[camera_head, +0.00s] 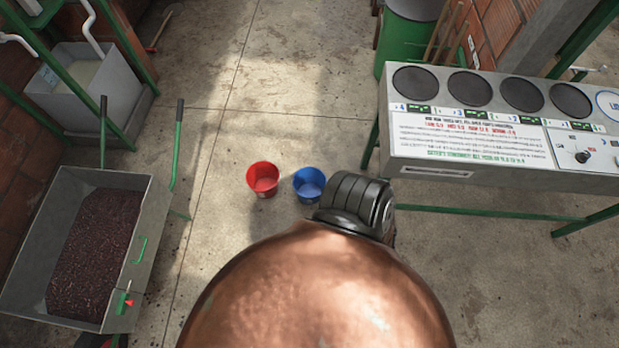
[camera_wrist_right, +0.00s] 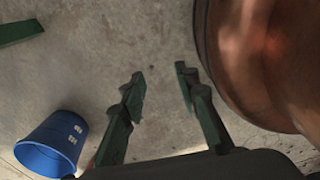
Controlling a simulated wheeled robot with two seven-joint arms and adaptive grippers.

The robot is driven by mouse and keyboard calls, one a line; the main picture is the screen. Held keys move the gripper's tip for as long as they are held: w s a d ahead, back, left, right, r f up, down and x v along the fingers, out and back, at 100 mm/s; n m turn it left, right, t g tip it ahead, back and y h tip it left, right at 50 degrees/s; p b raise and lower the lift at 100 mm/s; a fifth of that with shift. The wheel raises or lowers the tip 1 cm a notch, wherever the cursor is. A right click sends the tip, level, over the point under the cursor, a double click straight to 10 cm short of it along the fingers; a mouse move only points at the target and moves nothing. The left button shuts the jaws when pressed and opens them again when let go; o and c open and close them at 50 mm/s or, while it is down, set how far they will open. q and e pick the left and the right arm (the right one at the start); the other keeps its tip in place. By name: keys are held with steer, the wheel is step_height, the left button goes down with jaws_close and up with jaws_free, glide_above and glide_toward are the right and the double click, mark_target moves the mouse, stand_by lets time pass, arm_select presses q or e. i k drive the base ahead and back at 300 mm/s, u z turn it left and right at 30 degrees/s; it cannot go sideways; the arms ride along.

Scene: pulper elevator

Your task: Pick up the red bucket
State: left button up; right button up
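The red bucket (camera_head: 263,180) stands upright and open-topped on the concrete floor, near the middle of the head view. A blue bucket (camera_head: 309,186) stands just to its right, with a small gap. The blue bucket also shows at the lower left of the right wrist view (camera_wrist_right: 50,148). My right gripper (camera_wrist_right: 159,75) is open, with bare floor between its two dark green fingers. A small reddish sliver shows by the base of its left finger; I cannot tell if it is the red bucket. My left gripper is not in view.
A metal trough (camera_head: 150,235) of dark red beans stands at the left, with green handles. A grey panelled table (camera_head: 470,150) on green legs stands at the right. A green bin (camera_head: 404,45) is behind it. The floor (camera_head: 270,100) beyond the buckets is clear.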

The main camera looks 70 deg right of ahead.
mark_target(263, 177)
steer(key=z, duration=1.95)
